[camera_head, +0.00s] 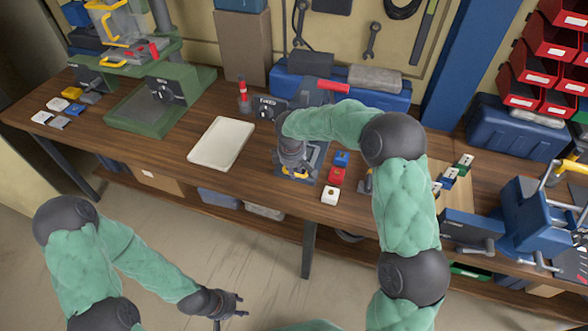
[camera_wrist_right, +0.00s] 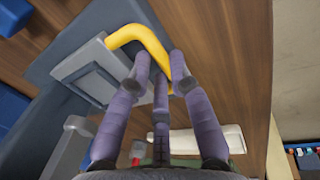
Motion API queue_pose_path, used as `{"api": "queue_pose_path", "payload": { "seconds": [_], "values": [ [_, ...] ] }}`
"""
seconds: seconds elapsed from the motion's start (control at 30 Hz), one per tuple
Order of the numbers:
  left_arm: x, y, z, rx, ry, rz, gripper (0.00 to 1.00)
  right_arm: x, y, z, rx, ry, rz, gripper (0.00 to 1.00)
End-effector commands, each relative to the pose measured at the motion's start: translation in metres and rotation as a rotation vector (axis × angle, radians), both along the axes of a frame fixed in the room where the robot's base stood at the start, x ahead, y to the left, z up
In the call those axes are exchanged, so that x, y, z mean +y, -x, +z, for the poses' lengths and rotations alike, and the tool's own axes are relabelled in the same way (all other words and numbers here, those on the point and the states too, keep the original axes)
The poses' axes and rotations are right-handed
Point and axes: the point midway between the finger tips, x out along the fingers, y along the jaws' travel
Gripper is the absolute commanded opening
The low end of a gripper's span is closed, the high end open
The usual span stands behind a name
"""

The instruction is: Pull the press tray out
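The press (camera_head: 300,110) with a red lever stands at the middle of the bench, partly hidden by my right arm. Its grey press tray (camera_wrist_right: 92,75) sits at the dark blue base, with a bent yellow handle (camera_wrist_right: 140,38) at its front. In the head view the yellow handle (camera_head: 298,175) shows only in part under my right gripper (camera_head: 292,166). In the wrist view my right gripper (camera_wrist_right: 160,65) has its fingers close together, on both sides of the handle bar and seemingly touching it. My left gripper (camera_head: 229,305) is open and empty, low in front of the bench.
A cream tray (camera_head: 221,143) lies left of the press. A green press (camera_head: 150,115) is at the left, a blue vise (camera_head: 530,225) at the right. The floor in front is clear.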

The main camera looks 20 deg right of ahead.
Motion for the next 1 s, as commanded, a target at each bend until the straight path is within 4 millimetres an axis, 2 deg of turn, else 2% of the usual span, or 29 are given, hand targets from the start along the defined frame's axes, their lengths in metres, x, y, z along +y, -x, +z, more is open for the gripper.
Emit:
{"api": "queue_pose_path", "payload": {
  "seconds": [0.23, 0.33, 0.8, 1.0],
  "values": [
    [0.0, 0.0, 0.0, 0.0, 0.0, 0.0, 0.4, 0.001, 0.001, 0.0, 0.0, 0.0, 0.001, 0.0],
    [0.0, 0.0, -0.001, 0.0, 0.0, 0.0, 0.4, 0.006, 0.008, 0.001, -0.001, 0.0, 0.002, 0.0],
    [0.0, 0.0, -0.009, 0.0, 0.0, 0.0, 0.4, 0.062, 0.09, 0.001, -0.002, -0.001, 0.003, 0.0],
    [0.0, 0.0, -0.009, 0.0, 0.0, 0.0, 0.4, 0.069, 0.101, 0.001, -0.003, -0.001, 0.0, 0.0]
  ]
}}
